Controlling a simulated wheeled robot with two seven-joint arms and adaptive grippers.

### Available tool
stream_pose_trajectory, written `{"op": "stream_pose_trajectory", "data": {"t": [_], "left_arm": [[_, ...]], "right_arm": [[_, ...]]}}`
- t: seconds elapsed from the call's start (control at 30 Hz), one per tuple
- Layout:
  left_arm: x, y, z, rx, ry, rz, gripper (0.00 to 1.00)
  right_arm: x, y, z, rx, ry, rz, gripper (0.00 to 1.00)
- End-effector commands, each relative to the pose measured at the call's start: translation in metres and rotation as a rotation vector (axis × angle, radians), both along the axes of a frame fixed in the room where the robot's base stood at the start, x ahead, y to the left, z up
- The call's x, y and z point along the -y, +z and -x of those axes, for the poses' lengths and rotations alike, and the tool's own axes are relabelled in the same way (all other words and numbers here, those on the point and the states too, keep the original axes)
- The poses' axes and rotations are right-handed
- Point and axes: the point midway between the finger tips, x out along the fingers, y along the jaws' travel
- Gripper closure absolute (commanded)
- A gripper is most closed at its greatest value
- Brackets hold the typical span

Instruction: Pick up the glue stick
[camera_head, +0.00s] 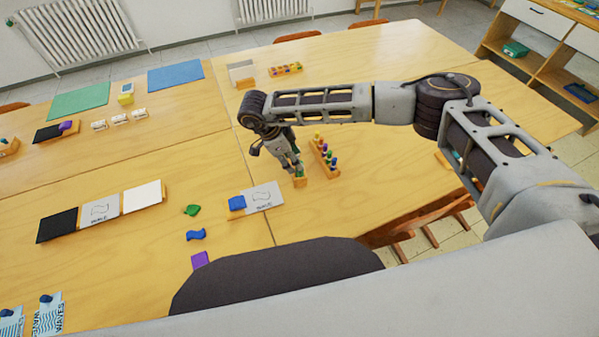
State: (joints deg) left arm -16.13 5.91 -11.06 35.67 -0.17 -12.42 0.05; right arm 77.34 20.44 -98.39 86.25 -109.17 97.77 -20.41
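A wooden block with several coloured pegs (324,158) stands just right of the gripper. I cannot clearly identify a glue stick; the gripper may hide part of what is under it. My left gripper is not in view.
The joined wooden tables (330,215) carry a wave card with a blue piece (263,197), a green piece (192,210), a blue wavy piece (196,235) and a purple piece (200,260). Another peg block (286,69) stands at the back.

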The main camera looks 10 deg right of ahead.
Motion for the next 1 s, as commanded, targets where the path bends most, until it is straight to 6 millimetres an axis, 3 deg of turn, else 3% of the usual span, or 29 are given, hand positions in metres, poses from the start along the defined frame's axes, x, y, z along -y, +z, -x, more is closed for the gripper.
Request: {"op": "stream_pose_trajectory", "data": {"t": [0.37, 0.8, 1.0], "left_arm": [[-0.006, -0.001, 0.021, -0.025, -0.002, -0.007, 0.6], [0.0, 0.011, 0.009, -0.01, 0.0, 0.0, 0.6], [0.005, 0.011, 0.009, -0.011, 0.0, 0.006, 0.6]], "right_arm": [[0.001, -0.002, 0.0, -0.001, -0.001, 0.0, 0.52], [0.015, -0.041, 0.003, 0.0, -0.002, 0.0, 0.52], [0.019, -0.049, 0.003, 0.0, -0.002, 0.0, 0.52]]}}
